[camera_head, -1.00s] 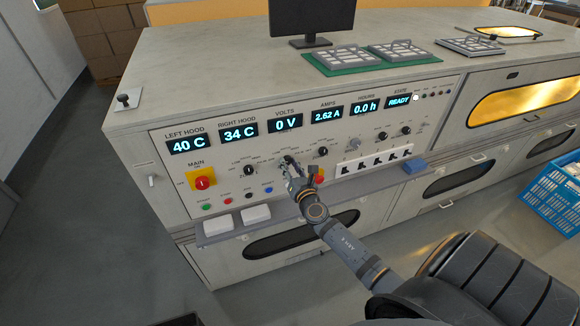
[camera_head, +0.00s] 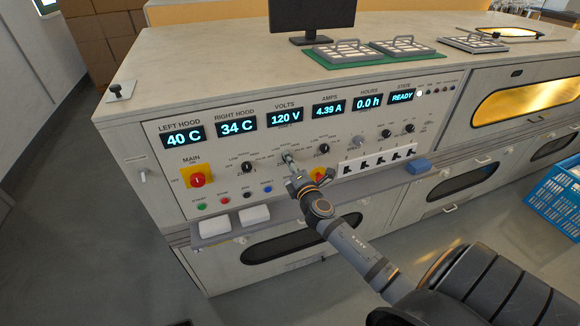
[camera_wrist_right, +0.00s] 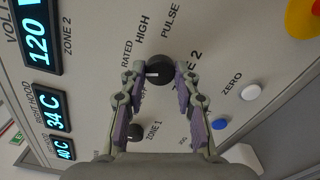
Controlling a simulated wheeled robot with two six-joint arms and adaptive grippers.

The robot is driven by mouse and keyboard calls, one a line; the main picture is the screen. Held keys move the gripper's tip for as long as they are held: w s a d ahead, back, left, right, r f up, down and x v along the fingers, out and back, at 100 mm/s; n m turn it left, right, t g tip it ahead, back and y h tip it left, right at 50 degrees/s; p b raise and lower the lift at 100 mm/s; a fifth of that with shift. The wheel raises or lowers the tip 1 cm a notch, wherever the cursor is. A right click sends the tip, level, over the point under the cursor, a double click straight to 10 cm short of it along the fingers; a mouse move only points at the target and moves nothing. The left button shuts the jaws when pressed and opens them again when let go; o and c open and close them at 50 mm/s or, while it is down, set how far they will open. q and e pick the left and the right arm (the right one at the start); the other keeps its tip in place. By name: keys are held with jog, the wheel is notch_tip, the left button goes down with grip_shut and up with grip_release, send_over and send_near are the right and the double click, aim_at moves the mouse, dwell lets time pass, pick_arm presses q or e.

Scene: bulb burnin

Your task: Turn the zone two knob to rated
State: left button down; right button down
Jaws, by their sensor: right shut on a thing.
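The zone two knob (camera_wrist_right: 160,68) is black with a white pointer line. In the right wrist view it sits between the fingertips of my right gripper (camera_wrist_right: 159,80), which is shut on it. The pointer line points left, toward the displays, on the side where the word RATED is printed. In the head view my right gripper (camera_head: 290,163) reaches the panel from the lower right and mostly hides this knob. The volts display (camera_head: 285,118) reads 120 V and the amps display (camera_head: 328,109) reads 4.39 A. My left gripper is not in view.
The zone one knob (camera_head: 246,168) is to the left, and another black knob (camera_head: 323,149) is to the right. The red main switch (camera_head: 197,180) is further left.

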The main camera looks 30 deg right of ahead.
jog(key=shift+f+m+b, duration=0.1)
jog(key=shift+m+b, duration=0.9)
jog(key=shift+m, duration=0.9)
jog(key=shift+m, duration=0.3)
jog(key=c, duration=1)
grip_release()
jog(key=shift+s, duration=0.1)
jog(key=v, duration=1.2)
